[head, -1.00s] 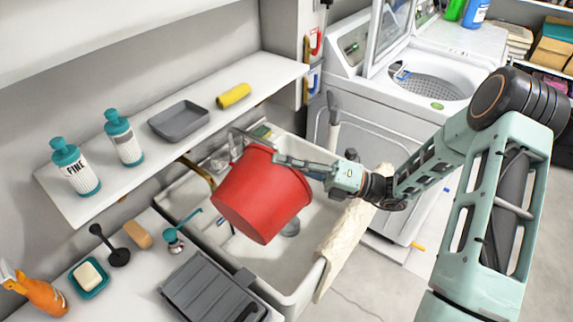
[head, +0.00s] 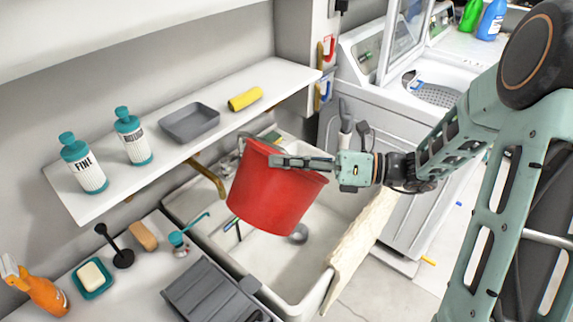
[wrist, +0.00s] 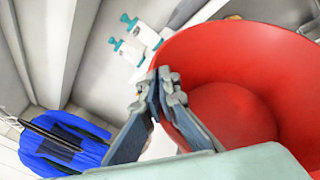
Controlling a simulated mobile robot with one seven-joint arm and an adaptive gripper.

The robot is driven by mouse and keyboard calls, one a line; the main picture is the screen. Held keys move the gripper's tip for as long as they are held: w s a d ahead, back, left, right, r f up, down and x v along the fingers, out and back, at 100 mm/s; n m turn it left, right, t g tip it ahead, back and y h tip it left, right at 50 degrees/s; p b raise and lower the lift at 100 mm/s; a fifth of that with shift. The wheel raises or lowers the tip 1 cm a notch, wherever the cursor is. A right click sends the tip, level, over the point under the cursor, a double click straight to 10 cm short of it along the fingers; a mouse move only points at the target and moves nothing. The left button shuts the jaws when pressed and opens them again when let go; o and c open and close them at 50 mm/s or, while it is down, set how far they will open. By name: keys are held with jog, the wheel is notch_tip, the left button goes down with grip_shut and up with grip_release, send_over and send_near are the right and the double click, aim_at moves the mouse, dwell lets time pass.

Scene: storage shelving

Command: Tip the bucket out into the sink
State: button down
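The red bucket (head: 272,200) hangs tilted above the white sink (head: 318,285) in the head view, its rim sloping down to the right. My gripper (head: 305,163) is at the bucket's upper rim. In the wrist view, my gripper (wrist: 157,95) has its fingers closed together at the wall of the bucket (wrist: 205,60). The part of the bucket's inside that shows there is plain red, with no contents visible. The sink drain (head: 298,235) shows below and right of the bucket. Part of the basin is hidden behind the bucket.
A shelf (head: 115,197) at left holds two bottles, a grey tray (head: 190,123) and a yellow roll (head: 245,98). A cream cloth (head: 360,235) hangs over the sink's right edge. A washing machine (head: 375,130) stands behind. The counter at lower left holds several small items.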

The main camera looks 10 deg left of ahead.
jog(key=shift+s+a+r+n+h+b, duration=0.2)
jog(key=shift+s+n+h+b, duration=0.15)
jog(key=shift+n+b, duration=0.25)
jog(key=shift+s+a+r+n+h+b, duration=0.1)
jog(key=shift+s+a+n+h+b, duration=0.1)
jog(key=shift+s+n+h+b, duration=0.25)
jog(key=shift+a+r+n, duration=0.1)
jog(key=shift+r+n, duration=0.15)
jog(key=shift+n, duration=0.2)
jog(key=n+t+h, duration=0.2)
jog(key=n, duration=0.1)
jog(key=shift+s+a+h+b, duration=0.2)
jog(key=shift+s+h+b, duration=0.1)
jog(key=shift+b, duration=0.1)
